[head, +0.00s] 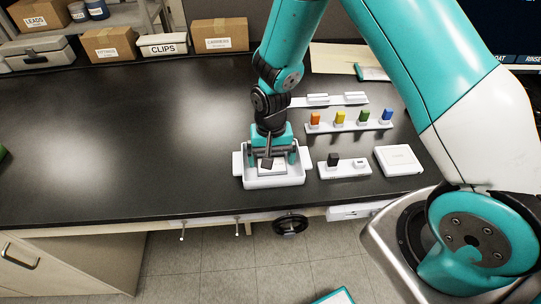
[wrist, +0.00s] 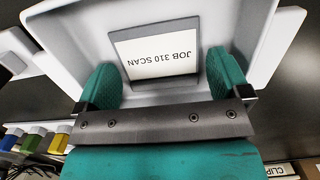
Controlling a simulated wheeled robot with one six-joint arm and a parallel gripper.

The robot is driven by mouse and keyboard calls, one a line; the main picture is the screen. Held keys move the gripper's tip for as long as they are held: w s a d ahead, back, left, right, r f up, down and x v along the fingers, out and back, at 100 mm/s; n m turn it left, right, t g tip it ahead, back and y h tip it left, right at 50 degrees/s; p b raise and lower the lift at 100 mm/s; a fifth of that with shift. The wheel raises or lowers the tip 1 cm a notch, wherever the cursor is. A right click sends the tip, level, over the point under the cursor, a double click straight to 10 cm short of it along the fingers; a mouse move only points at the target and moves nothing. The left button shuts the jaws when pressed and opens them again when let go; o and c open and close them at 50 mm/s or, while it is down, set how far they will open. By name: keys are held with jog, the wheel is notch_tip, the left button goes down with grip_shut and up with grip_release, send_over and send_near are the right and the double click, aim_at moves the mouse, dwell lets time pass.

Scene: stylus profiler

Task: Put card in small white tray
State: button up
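The card (wrist: 155,52), printed "JOB 310 SCAN" with a grey edge, appears to lie inside the small white tray (wrist: 262,40). In the head view the card (head: 271,168) is partly covered by my gripper (head: 271,158), which points down into the tray (head: 273,183). In the wrist view my gripper (wrist: 163,82) has its two teal fingers wide apart, one on each side of the card's near end. The fingers look clear of the card's edges, and nothing is clamped between them.
Right of the tray are a white block with a dark knob (head: 333,159), a square white box (head: 398,160) and a rack with coloured pieces (head: 350,126). Labelled boxes (head: 109,45) line the back. The black bench (head: 130,130) is clear on the left.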

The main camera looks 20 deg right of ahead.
jog(key=shift+r, duration=0.1)
notch_tip(320, 180, up, 12)
jog(key=b, duration=0.2)
jog(key=s+a+r+n+y, duration=0.1)
jog(key=s+r+n, duration=0.2)
jog(key=s, duration=0.3)
jog(key=s+a+r+n+y, duration=0.1)
jog(key=s+a+r+n, duration=0.1)
jog(key=s+r+n, duration=0.2)
jog(key=s+a+r+n+t+y, duration=0.1)
jog(key=s+a+r+n, duration=0.1)
jog(key=s+r, duration=0.4)
jog(key=shift+s+r+n+y, duration=0.2)
jog(key=shift+s+n, duration=0.25)
jog(key=shift+s, duration=0.45)
jog(key=shift+s+r+n+y, duration=0.1)
jog(key=shift+s+n+y, duration=0.1)
jog(key=shift+s+n, duration=0.45)
jog(key=shift+s, duration=0.2)
